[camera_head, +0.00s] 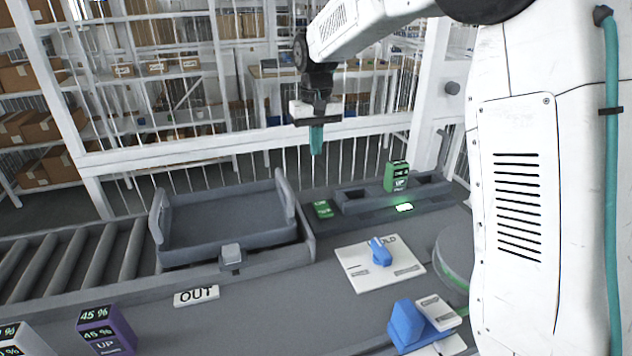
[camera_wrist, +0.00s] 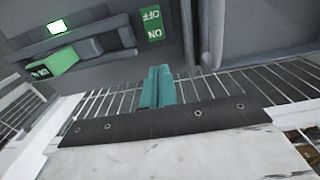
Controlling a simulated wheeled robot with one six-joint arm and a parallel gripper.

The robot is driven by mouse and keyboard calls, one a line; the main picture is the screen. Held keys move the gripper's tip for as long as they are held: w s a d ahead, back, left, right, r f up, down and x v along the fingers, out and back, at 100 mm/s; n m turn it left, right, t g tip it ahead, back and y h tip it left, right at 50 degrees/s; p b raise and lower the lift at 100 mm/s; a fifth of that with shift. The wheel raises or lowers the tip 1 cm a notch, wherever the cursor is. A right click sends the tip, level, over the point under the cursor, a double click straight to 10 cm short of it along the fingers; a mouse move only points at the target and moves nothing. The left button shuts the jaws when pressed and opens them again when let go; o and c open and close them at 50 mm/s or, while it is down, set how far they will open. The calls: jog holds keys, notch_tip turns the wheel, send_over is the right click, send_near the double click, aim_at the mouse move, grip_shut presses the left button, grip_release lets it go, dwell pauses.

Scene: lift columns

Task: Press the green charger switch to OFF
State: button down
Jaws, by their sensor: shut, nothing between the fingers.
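The green charger switch (camera_head: 323,209) is a small flat rocker on the grey surface, left of the charger bay. In the wrist view the switch (camera_wrist: 151,22) shows ON and OFF lettering at the top middle. I cannot tell which side is pressed down. My gripper (camera_head: 316,150) hangs above and behind the switch, pointing down, apart from it. Its teal fingers are together and empty; in the wrist view the fingertips (camera_wrist: 160,72) appear below the switch with a gap between.
A green battery block (camera_head: 395,177) stands in the grey charger bay (camera_head: 352,203); a lit green-white indicator (camera_head: 404,207) glows in front. A grey tray (camera_head: 228,236) lies left. A white HOLD board (camera_head: 357,270) with a blue piece (camera_head: 380,252) sits nearer. A rail fence stands behind.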

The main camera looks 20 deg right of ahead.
send_near(323, 209)
jog(key=w+f, duration=0.1)
jog(key=f, duration=0.1)
jog(key=w+f, duration=0.1)
jog(key=f, duration=0.1)
jog(key=w+f, duration=0.2)
jog(key=f, duration=0.1)
jog(key=shift+a, duration=0.3)
jog(key=shift+w+d, duration=0.1)
jog(key=shift+d, duration=0.15)
jog(key=shift+a+f, duration=0.15)
jog(key=shift+a, duration=0.15)
jog(key=shift+d, duration=0.1)
jog(key=shift+r, duration=0.85)
jog(key=shift+r, duration=0.1)
